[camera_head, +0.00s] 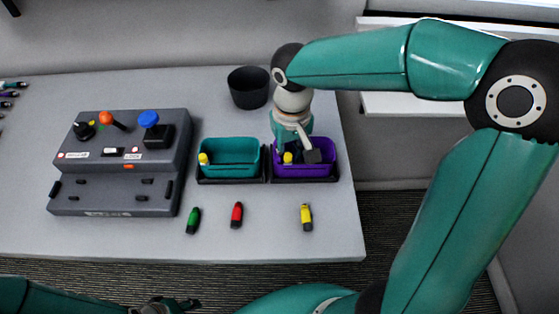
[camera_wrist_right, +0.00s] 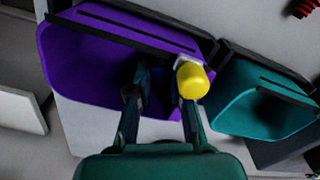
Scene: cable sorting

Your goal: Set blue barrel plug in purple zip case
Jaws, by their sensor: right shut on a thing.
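The purple zip case (camera_head: 328,172) stands at the right end of the table; it fills the upper left of the right wrist view (camera_wrist_right: 85,55). My right gripper (camera_head: 300,152) is over this case, with its fingertips (camera_wrist_right: 158,95) reaching into its opening. The fingers are shut on the blue barrel plug (camera_wrist_right: 157,74), which shows only as a dark blue shape, mostly hidden. I cannot tell whether it touches the case floor. A yellow piece with a white collar (camera_wrist_right: 192,79) is beside the fingers at the case's side. My left gripper (camera_head: 165,304) is at the bottom edge, partly cut off.
A teal case (camera_head: 232,170) stands left of the purple one, with a yellow piece (camera_head: 203,159) at its side. Green (camera_head: 193,220), red (camera_head: 237,215) and yellow (camera_head: 306,217) plugs lie in front. A dark cup (camera_head: 249,88) stands behind; a grey control box (camera_head: 120,165) is left.

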